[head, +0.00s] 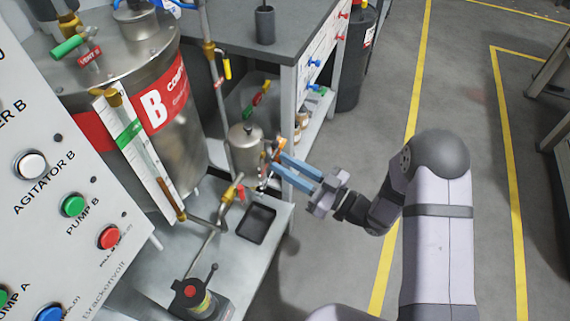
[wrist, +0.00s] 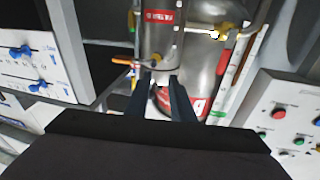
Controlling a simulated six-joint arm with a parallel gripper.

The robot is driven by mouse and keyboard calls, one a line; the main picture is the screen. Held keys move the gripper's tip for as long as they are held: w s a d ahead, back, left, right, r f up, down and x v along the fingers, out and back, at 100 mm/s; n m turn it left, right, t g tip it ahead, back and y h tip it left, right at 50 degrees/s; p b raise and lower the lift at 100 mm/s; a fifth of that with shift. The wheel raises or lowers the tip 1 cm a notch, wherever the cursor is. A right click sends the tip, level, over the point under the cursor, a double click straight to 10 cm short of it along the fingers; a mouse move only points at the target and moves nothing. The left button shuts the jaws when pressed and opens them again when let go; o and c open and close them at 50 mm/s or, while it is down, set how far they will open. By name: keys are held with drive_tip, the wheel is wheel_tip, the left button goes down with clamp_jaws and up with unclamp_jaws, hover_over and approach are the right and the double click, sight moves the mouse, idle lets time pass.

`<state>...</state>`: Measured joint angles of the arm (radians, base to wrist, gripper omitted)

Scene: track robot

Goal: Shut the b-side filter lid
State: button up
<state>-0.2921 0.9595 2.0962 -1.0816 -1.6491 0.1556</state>
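The b-side filter (head: 246,155) is a small steel canister beside the large B tank in the head view. Its domed lid (head: 245,132) with a small knob sits at its top; I cannot tell whether it is fully shut. In the wrist view the filter body (wrist: 160,38) carries a red label. A thin bail and an orange-tipped lever (wrist: 122,62) show near its end, and the orange part (head: 279,146) also shows in the head view. My gripper (head: 277,162) is open, its blue fingers apart just right of the filter. In the wrist view its fingertips (wrist: 161,77) are near the bail; contact is unclear.
The large steel B tank (head: 155,75) stands left of the filter. Pipes with a yellow valve handle (head: 228,68) run close by. A black tray (head: 257,223) lies on the bench below. The control panel (head: 60,190) is at left. Open floor (head: 345,170) lies to the right.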

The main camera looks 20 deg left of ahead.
drive_tip(key=v, duration=0.6)
drive_tip(key=shift+d, duration=0.45)
